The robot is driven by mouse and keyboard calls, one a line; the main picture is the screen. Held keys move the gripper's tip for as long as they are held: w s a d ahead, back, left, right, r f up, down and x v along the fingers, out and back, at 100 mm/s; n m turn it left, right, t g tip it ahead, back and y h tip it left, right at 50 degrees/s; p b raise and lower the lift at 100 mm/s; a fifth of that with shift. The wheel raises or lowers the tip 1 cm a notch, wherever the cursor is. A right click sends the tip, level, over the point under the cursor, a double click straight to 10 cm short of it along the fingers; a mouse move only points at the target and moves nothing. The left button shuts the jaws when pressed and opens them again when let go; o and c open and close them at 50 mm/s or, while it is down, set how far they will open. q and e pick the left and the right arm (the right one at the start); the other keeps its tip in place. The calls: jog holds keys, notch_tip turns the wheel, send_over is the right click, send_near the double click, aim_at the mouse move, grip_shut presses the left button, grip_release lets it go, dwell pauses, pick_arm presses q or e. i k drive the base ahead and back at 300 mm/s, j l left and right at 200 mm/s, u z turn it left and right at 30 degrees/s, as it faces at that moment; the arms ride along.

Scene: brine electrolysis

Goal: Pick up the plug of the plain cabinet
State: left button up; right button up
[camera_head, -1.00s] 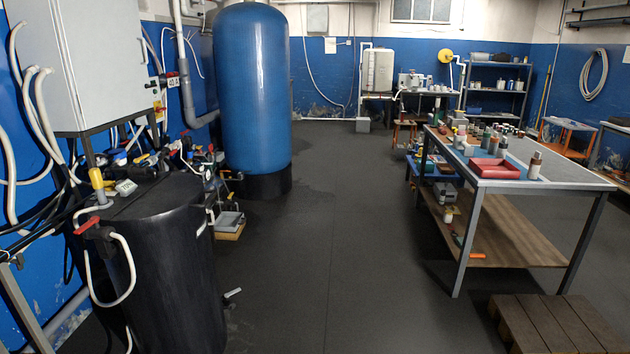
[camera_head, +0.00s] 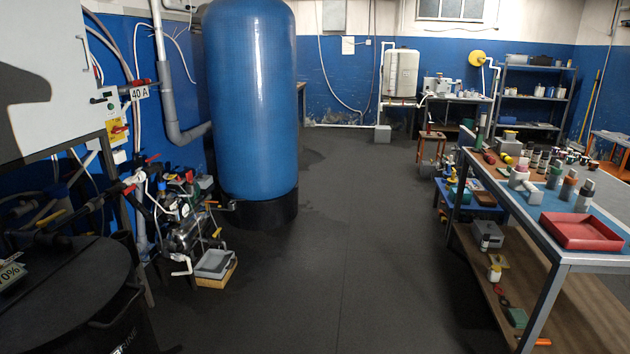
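Neither of my grippers is in view. A light grey wall cabinet (camera_head: 55,70) with a "40 A" label and a red-and-yellow switch (camera_head: 118,130) is at the left, cut off by the picture edge. A whitish cabinet-like unit (camera_head: 401,74) stands by the far wall, small in view. I cannot tell which is the plain cabinet. No plug can be made out; cables (camera_head: 97,30) run along the wall beside the grey cabinet.
A black drum (camera_head: 65,300) stands front left. Valves and pipes (camera_head: 185,215) crowd the left wall before a tall blue tank (camera_head: 252,100). A workbench (camera_head: 548,258) with a red tray (camera_head: 580,231) and several bottles is at right. The floor (camera_head: 345,240) between is clear.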

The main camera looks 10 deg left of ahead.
aim_at(144, 81)
jog(key=i, duration=1)
jog(key=i+u, duration=0.15)
jog(key=i, duration=0.8)
jog(key=i+u, duration=0.45)
jog(key=i+l+u, duration=0.1)
jog(key=i+u, duration=0.4)
jog(key=i+l+u, duration=0.3)
jog(key=u, duration=0.15)
jog(key=i+l+u, duration=0.45)
jog(key=u, duration=2.3)
jog(key=z, duration=2.3)
jog(key=u, duration=0.25)
